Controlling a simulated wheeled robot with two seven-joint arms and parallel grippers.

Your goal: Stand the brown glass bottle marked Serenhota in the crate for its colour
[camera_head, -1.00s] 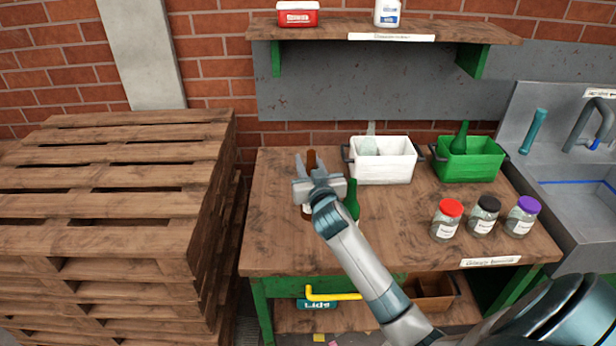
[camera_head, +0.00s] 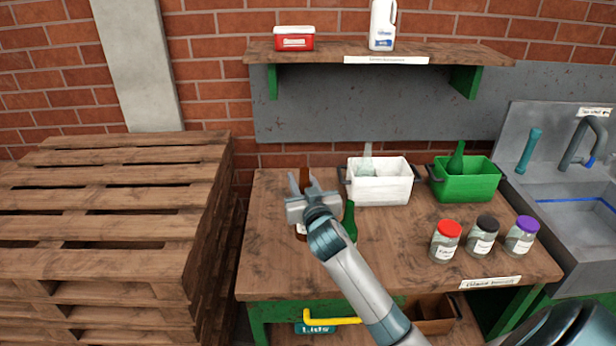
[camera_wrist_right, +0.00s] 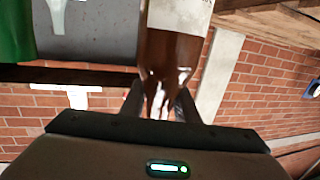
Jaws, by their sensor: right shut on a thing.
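My right gripper (camera_head: 304,188) is shut on the neck of a brown glass bottle (camera_head: 301,231), at the left of the workbench. The bottle looks about upright, partly hidden by my gripper; I cannot tell whether its base touches the bench. In the right wrist view the brown bottle (camera_wrist_right: 168,60) is between the fingers, with a white label whose text is unreadable. A brown crate (camera_head: 436,327) stands on the shelf under the bench, partly hidden by my arm. A white crate (camera_head: 380,191) holding a clear bottle and a green crate (camera_head: 468,188) holding a green bottle stand at the back.
A green bottle (camera_head: 349,222) stands just right of my gripper, partly behind my arm. Jars with red (camera_head: 446,243), black (camera_head: 483,237) and purple (camera_head: 521,237) lids stand at the right. Wooden pallets (camera_head: 120,220) are stacked left of the bench. The bench's front left is clear.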

